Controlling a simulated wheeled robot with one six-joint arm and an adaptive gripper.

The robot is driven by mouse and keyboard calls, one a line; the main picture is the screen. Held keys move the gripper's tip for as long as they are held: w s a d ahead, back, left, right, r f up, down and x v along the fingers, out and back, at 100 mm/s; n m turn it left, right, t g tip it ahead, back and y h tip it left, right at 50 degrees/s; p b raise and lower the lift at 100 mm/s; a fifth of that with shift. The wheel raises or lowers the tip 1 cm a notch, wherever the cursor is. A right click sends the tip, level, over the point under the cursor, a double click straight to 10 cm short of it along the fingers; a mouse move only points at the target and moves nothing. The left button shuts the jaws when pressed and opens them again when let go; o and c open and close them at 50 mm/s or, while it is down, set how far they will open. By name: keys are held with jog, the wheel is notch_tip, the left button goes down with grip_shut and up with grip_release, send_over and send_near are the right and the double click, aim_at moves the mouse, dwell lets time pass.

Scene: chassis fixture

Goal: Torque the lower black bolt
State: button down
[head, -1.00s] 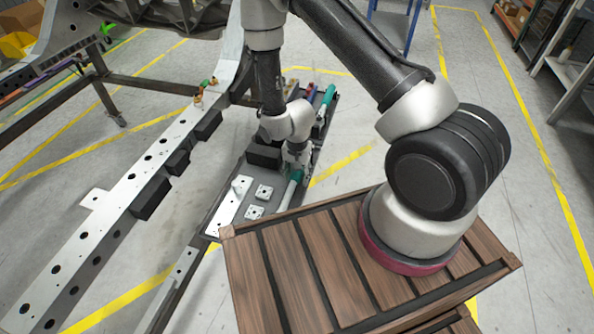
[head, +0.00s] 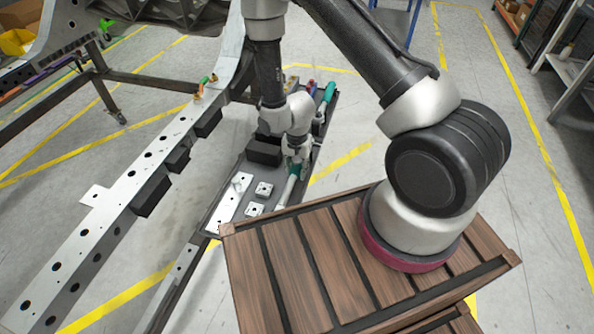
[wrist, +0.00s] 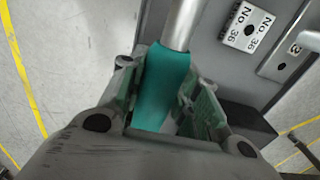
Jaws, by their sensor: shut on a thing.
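My gripper (head: 296,166) is low over the grey tray (head: 226,205) at the centre of the head view. It is shut on a tool with a teal handle (wrist: 162,88), which lies between the fingers in the wrist view. The tool's silver shaft (wrist: 184,24) runs out at the top of that view. In the head view the tool (head: 291,184) shows just below the gripper, along the tray's right side. The long pale chassis rail (head: 112,198) with dark holes is at the left. I cannot pick out the lower black bolt in either view.
White plates (head: 264,189) and a black block (head: 263,152) lie on the tray. Another teal-handled tool (head: 327,95) is at its far end. Black blocks (head: 150,196) line the rail. A wooden-slatted crate top (head: 315,262) is in front. Floor is clear at right.

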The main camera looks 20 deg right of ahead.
jog(key=shift+r, duration=2.85)
